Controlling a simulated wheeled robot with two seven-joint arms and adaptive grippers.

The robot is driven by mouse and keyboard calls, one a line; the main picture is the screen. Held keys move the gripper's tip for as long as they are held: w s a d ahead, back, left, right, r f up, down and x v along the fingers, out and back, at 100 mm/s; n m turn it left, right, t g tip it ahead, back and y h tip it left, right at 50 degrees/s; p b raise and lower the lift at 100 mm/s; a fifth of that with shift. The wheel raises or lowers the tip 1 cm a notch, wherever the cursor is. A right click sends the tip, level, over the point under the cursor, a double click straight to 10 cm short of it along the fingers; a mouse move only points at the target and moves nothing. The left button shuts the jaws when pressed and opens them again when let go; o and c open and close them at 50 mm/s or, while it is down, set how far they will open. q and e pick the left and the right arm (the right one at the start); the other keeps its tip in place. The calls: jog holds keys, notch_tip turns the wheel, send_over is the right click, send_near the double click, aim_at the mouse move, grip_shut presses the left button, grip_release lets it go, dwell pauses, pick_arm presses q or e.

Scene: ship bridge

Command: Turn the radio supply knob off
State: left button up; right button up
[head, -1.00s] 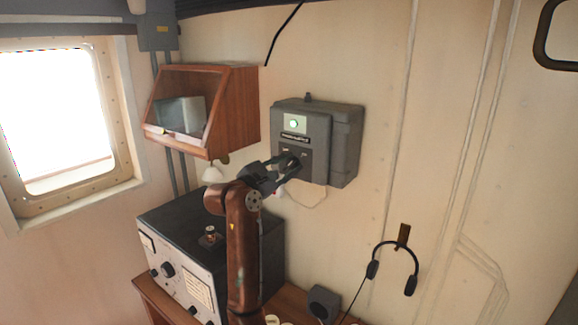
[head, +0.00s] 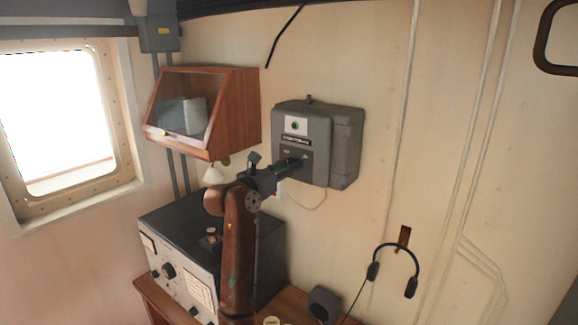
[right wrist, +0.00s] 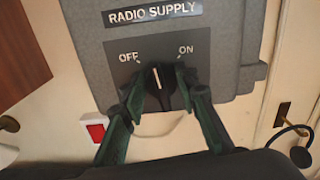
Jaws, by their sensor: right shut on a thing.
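The grey radio supply box (head: 318,135) is on the wall, with a lamp (head: 295,125) that looks unlit. The right wrist view shows its "RADIO SUPPLY" label (right wrist: 153,12) and the OFF and ON marks. The black knob (right wrist: 158,97) has a white pointer line that points up, roughly between OFF and ON. My right gripper (head: 298,164) reaches the box's lower front. In the right wrist view its two fingers (right wrist: 163,92) are shut on the knob, one on each side. My left gripper is not in view.
A wooden glass-fronted cabinet (head: 232,110) hangs left of the box. A black-topped radio unit (head: 180,222) stands on the wooden desk below. A headset (head: 411,285) hangs on the wall to the right. A red switch (right wrist: 96,132) is below the box.

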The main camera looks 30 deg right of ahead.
jog(key=n+p, duration=0.1)
jog(key=n, duration=0.2)
jog(key=shift+n, duration=0.4)
jog(key=shift+w+n+p, duration=0.15)
jog(key=shift+n+p, duration=0.4)
jog(key=shift+n, duration=1.25)
jog(key=o, duration=1.1)
jog(key=shift+f, duration=0.1)
jog(key=shift+a, duration=0.1)
jog(key=v, duration=1.2)
